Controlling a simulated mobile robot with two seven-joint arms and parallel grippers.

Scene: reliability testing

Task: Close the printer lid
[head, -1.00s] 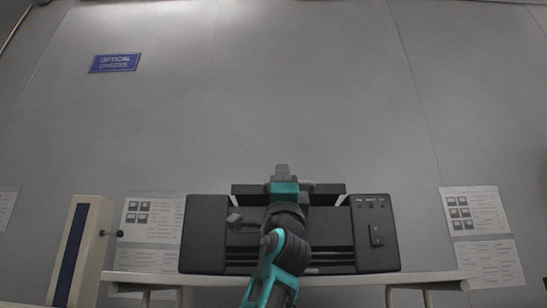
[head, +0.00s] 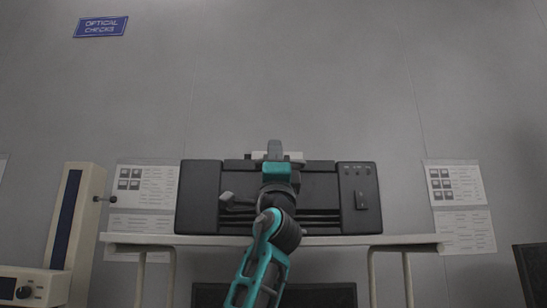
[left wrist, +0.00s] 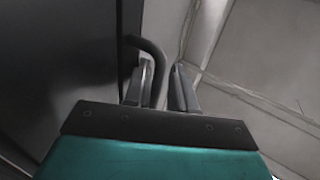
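The black printer (head: 198,200) sits on a white table, facing me. Its lid (head: 320,168) spans the middle of the top and looks about level with the side blocks; whether it is fully seated I cannot tell. My left gripper (head: 274,148) is at the top of the printer's middle, and my arm hides part of the front. In the left wrist view the gripper's fingers (left wrist: 160,88) are apart. A dark curved bar (left wrist: 149,50), which looks like a handle, passes between them beside a large dark surface. Firm contact cannot be told. My right gripper is not in view.
The white table (head: 400,239) has a narrow front edge below the printer. A beige instrument (head: 80,215) with a knob stands to the left. Dark panels show below the table and at the lower right (head: 533,272). A grey wall with posted sheets (head: 454,185) stands behind.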

